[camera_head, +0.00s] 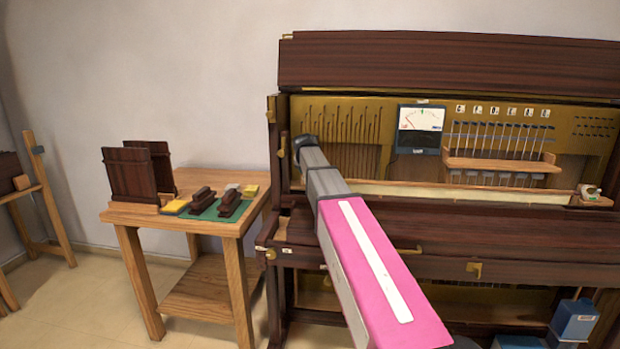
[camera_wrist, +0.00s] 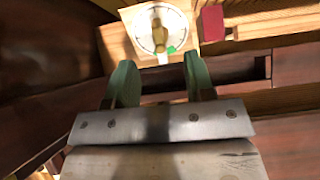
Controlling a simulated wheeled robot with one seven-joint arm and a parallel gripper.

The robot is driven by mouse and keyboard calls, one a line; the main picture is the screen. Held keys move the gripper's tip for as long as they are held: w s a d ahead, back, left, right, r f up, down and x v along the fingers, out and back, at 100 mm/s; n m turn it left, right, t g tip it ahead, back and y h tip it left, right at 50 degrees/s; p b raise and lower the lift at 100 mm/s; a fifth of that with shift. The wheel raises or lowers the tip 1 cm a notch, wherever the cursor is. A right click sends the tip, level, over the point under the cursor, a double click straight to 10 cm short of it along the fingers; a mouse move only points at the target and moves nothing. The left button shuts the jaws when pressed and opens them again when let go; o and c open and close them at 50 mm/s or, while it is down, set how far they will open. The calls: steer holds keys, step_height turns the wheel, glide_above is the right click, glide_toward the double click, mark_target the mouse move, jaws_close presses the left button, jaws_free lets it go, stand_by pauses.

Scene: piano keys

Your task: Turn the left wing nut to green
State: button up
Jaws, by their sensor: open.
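In the wrist view, a brass-coloured wing nut (camera_wrist: 158,35) sits at the middle of a round white dial (camera_wrist: 143,42) on a light wood block. It stands roughly upright in the picture. A small green patch (camera_wrist: 171,50) lies on the dial's lower right, beside the nut's lower end. My gripper (camera_wrist: 158,66) is open and empty. Its two green fingers are spread below the dial in the picture, apart from the nut. In the head view, my arm covers the left end of the piano, and this nut and my fingers cannot be made out.
A red block (camera_wrist: 211,23) stands right of the dial. Dark piano wood (camera_wrist: 40,60) borders it on the left. In the head view, another small dial (camera_head: 588,192) sits at the piano's right end. A meter (camera_head: 420,130) hangs above the keys. A wooden side table (camera_head: 150,214) stands left.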

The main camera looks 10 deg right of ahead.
steer(key=v, duration=0.6)
steer(key=shift+s+r, duration=0.2)
stand_by(0.6)
